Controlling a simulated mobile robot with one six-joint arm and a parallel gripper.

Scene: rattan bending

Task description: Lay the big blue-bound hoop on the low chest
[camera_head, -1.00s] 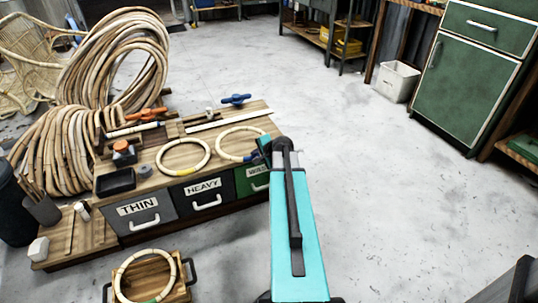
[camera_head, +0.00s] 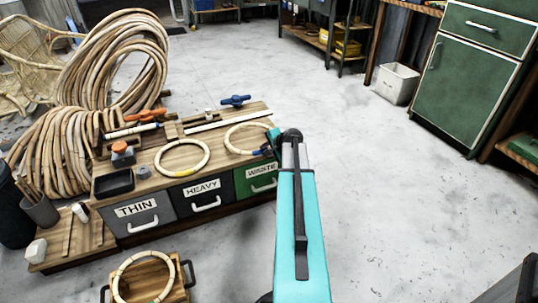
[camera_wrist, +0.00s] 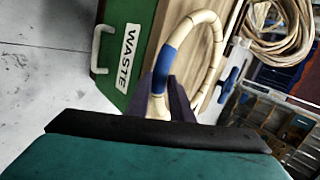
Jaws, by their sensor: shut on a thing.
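The blue-bound hoop (camera_head: 236,129) is a pale rattan ring at the right end of a low wooden-topped unit (camera_head: 163,188) with drawers labelled THIN, HEAVY and WASTE. My gripper (camera_head: 269,150) is shut on the hoop's near right side, close to its blue binding. In the wrist view the hoop (camera_wrist: 216,45) runs up from between the dark fingers (camera_wrist: 168,100), its blue binding just beyond them. The hoop overlaps the unit's top in the head view; I cannot tell whether it touches it. The fingertips are partly hidden by my arm in the head view.
Another pale hoop (camera_head: 182,141) lies on the unit's top beside tools and a black tray (camera_head: 113,184). A third hoop (camera_head: 120,277) rests on a small wooden piece with dark handles (camera_head: 178,290). Rattan coils (camera_head: 60,150) stand at left. Open floor lies right, before a green cabinet (camera_head: 465,90).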

